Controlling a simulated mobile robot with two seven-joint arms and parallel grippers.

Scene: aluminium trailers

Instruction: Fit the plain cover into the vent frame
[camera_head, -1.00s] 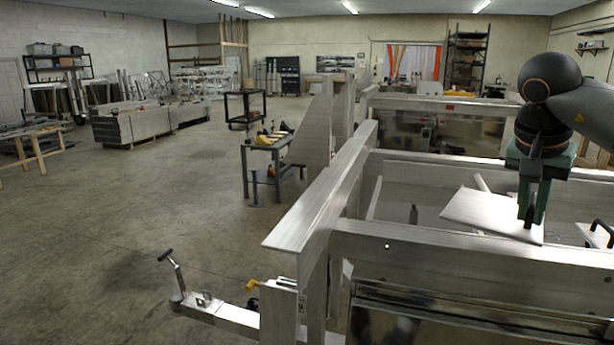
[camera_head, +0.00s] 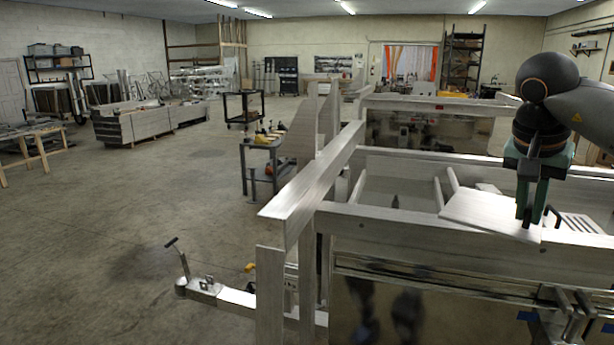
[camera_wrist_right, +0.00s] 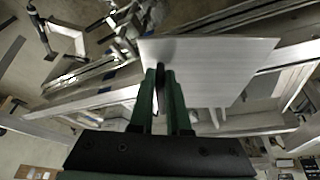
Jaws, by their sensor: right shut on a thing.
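The plain cover (camera_head: 482,212) is a flat, pale metal panel. My right gripper (camera_head: 530,215) is shut on its right part and holds it tilted above the near trailer, just behind the near top rail in the head view. In the right wrist view the cover (camera_wrist_right: 220,68) extends right from the fingertips (camera_wrist_right: 162,78), gripped near its left end. A slatted light part (camera_head: 579,222) shows to the right behind the gripper; I cannot tell whether it belongs to the vent frame. I cannot make out the vent frame for certain. My left gripper is not in view.
The near trailer's top rail (camera_head: 410,226) and long side beam (camera_head: 318,180) stand close to the held cover. A metal latch (camera_head: 568,312) and blue patches show at lower right. A tool cart (camera_head: 262,160) stands beyond the beam. The floor at left is open.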

